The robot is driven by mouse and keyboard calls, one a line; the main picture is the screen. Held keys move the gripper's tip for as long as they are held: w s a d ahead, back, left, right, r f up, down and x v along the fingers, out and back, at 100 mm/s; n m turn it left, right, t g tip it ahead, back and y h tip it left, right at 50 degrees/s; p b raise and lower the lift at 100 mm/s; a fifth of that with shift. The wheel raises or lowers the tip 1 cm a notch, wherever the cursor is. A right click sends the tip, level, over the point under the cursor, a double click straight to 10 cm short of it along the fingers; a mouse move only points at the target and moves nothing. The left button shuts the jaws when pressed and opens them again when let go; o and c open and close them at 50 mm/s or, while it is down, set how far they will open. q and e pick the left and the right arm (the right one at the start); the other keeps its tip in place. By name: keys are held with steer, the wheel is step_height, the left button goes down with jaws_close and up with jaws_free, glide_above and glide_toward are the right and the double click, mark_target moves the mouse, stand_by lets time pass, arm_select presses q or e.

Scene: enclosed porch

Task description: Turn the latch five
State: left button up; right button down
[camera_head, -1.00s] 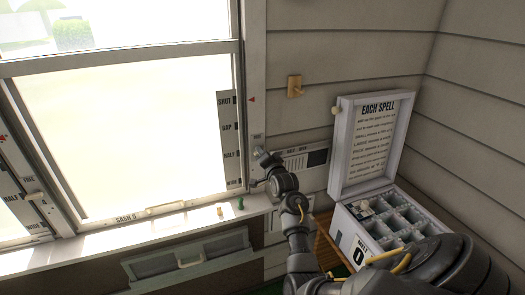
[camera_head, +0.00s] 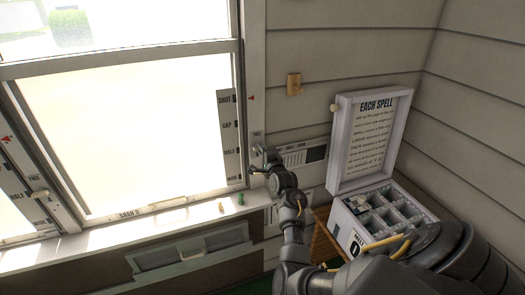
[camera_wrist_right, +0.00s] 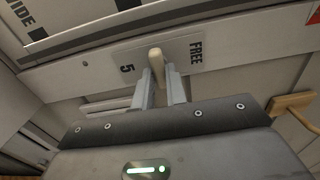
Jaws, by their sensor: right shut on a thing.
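The latch five is a pale tan lever (camera_wrist_right: 157,62) on a light plate (camera_wrist_right: 195,55) marked "5" and "FREE" in the right wrist view. My right gripper (camera_wrist_right: 162,88) has its two fingers on either side of the lever and is shut on it. In the head view my right gripper (camera_head: 262,156) is at the right post of the window, beside sash 5 (camera_head: 150,210), and hides most of the latch there. The lever points up, away from the gripper, in the wrist view. My left gripper is not in view.
A scale (camera_head: 229,135) marked from "SHUT" down runs along the sash's right side. Small pegs (camera_head: 240,199) stand on the sill (camera_head: 185,221). An open white box (camera_head: 340,215) with compartments is at the right. A tan wall fitting (camera_head: 294,85) is above the gripper.

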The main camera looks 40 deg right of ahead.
stand_by(0.4)
steer(key=c, duration=1.4)
jaws_free()
steer(key=shift+c, duration=0.2)
steer(key=b+v, duration=0.3)
steer(key=v, duration=0.8)
steer(key=shift+w, duration=0.1)
